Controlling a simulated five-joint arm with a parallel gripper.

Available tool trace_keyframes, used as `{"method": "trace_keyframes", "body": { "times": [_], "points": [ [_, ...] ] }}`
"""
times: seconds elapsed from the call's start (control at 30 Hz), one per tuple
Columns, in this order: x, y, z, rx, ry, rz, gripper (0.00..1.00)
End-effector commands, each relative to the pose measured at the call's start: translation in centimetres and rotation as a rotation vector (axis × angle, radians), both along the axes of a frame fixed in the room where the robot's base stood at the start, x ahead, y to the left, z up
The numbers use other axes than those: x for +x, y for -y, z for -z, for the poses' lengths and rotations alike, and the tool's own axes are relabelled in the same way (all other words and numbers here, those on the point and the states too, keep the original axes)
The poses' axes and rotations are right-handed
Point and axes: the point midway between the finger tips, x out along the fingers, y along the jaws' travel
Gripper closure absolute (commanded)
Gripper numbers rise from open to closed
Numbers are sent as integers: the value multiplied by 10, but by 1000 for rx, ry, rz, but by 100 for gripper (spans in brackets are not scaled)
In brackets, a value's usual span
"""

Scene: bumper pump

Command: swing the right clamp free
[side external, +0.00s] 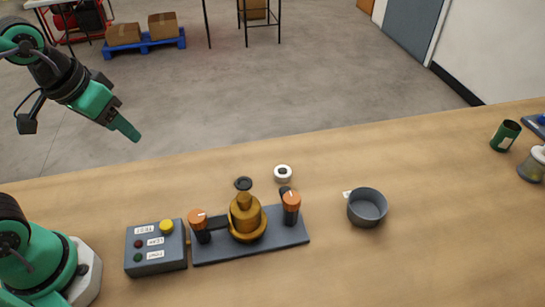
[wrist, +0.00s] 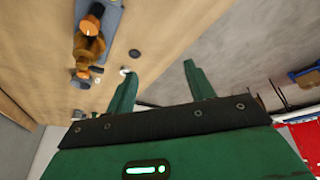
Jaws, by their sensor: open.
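The right clamp (side external: 291,206), a dark post with an orange knob, stands at the right end of a grey base plate (side external: 290,238). A short dark piece shows just behind its knob; I cannot tell if it bears on the pump. The brass pump (side external: 245,218) stands upright mid-plate. The left clamp (side external: 198,224) has a similar orange knob, with a dark bar toward the pump. My gripper (side external: 128,126) is raised at the upper left, well away from the clamps. In the wrist view my gripper (wrist: 160,68) is open and empty, with the pump assembly at upper left.
A grey button box (side external: 156,248) stands left of the plate. A black disc (side external: 243,183) and white ring (side external: 283,174) lie behind it. A grey bowl (side external: 367,207) stands to the right. A green can (side external: 505,136) is at far right. The table between bowl and can is clear.

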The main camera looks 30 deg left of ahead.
Motion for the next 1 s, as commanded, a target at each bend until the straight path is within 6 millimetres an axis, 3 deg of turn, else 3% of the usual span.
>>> {"method": "trace_keyframes", "body": {
  "times": [0.3, 0.6, 0.8, 1.0],
  "points": [
    [13, 64, 28, -19, -180, 5, 47],
    [9, 124, 60, 23, -320, -11, 47],
    [3, 146, 73, 49, -364, -23, 47],
    [2, 150, 76, 53, -372, -27, 47]
  ]
}}
